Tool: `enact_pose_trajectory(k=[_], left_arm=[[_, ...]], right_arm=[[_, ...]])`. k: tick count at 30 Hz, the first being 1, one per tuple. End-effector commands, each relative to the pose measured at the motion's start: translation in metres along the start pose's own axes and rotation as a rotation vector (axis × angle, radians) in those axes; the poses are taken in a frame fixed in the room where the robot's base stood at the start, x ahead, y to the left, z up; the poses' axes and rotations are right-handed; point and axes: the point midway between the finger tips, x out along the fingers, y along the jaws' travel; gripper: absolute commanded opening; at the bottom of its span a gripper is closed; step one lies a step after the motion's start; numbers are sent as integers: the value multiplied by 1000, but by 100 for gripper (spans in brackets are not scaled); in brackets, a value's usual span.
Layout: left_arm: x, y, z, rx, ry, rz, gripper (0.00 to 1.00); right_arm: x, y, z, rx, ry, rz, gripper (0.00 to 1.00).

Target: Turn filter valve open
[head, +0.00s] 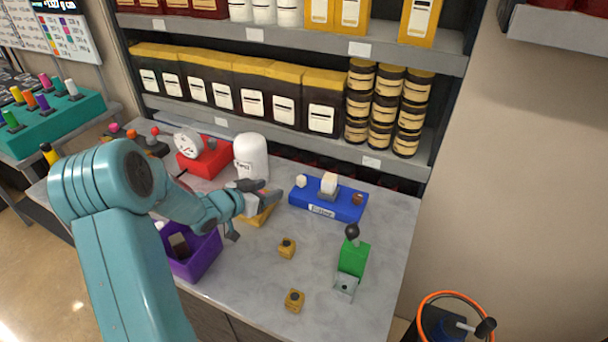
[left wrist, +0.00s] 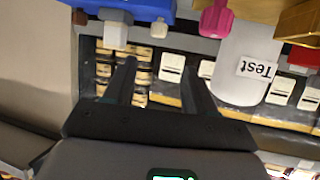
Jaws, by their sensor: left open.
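The blue block (head: 318,204) has a label that seems to read "Filter". It stands on the marble worktop, with a white upright piece (head: 329,183) on a grey base in its middle and a small white knob (head: 301,181) at its left end. My left gripper (head: 270,193) is left of the block, apart from it, between it and the white cylinder. In the left wrist view, upside down, the open, empty fingers (left wrist: 160,65) point toward the blue block (left wrist: 190,6) and its pale pieces (left wrist: 116,28). Which piece is the valve handle is unclear. My right gripper is out of view.
A white "Test" cylinder (head: 252,158) and a red gauge block (head: 205,162) stand behind my left gripper. A pink handle (left wrist: 213,18) shows near the fingers. A purple bin (head: 205,257), a green lever block (head: 353,258) and small yellow pieces (head: 287,248) lie nearer. Shelves close the back.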

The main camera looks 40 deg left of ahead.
Motion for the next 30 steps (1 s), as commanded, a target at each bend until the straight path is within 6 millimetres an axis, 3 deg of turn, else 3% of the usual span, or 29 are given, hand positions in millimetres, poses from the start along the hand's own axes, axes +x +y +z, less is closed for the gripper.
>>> enact_pose_trajectory(k=[5,21,30], left_arm=[[15,2,2,-1,-1,2,56],[134,3,1,-1,0,2,56],[159,1,1,0,1,1,56]], right_arm=[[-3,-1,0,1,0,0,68],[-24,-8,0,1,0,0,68],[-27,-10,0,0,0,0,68]])
